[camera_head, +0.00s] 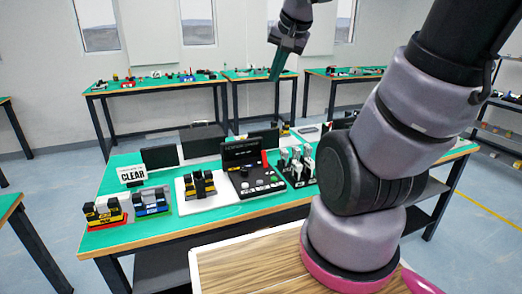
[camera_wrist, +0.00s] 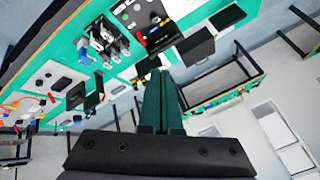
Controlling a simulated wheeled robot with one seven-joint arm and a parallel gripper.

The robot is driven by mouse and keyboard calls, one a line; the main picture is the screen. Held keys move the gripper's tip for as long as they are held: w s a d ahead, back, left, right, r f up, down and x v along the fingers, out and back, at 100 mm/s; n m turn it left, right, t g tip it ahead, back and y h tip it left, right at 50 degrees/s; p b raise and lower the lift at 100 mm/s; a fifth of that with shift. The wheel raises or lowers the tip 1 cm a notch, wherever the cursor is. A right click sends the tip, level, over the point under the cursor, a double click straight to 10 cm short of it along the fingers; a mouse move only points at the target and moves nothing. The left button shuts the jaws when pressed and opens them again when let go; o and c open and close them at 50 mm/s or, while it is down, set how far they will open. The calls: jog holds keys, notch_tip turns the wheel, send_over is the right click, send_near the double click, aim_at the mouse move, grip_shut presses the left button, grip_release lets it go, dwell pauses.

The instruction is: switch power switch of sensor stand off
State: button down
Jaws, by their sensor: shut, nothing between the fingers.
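I cannot tell for sure which device is the sensor stand, and I cannot make out its power switch. A black unit (camera_head: 238,183) with pale knobs, an upright dark panel and a red part stands mid-table. Right of it is a dark base with several upright grey-and-white parts (camera_head: 297,163), also in the wrist view (camera_wrist: 106,43). A white base with black-and-yellow parts (camera_head: 200,187) stands left of the black unit. My gripper (camera_head: 276,75) is raised above and beyond the table, apart from these devices. Its dark green fingers (camera_wrist: 161,78) are shut and empty.
A wooden top (camera_head: 240,268) is in front. More green workbenches line the wall.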

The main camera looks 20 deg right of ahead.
jog(key=w+d+f+m+h, duration=0.1)
jog(key=w+d+f+m, duration=0.35)
jog(key=w+f, duration=0.65)
jog(key=m, duration=0.6)
send_near(265, 155)
jog(key=shift+y, duration=0.3)
jog(key=x, duration=0.5)
jog(key=shift+s+d+f, duration=0.15)
jog(key=shift+s+f, duration=0.05)
jog(key=shift+f, duration=0.1)
jog(key=shift+w+f, duration=0.2)
jog(key=shift+w, duration=0.3)
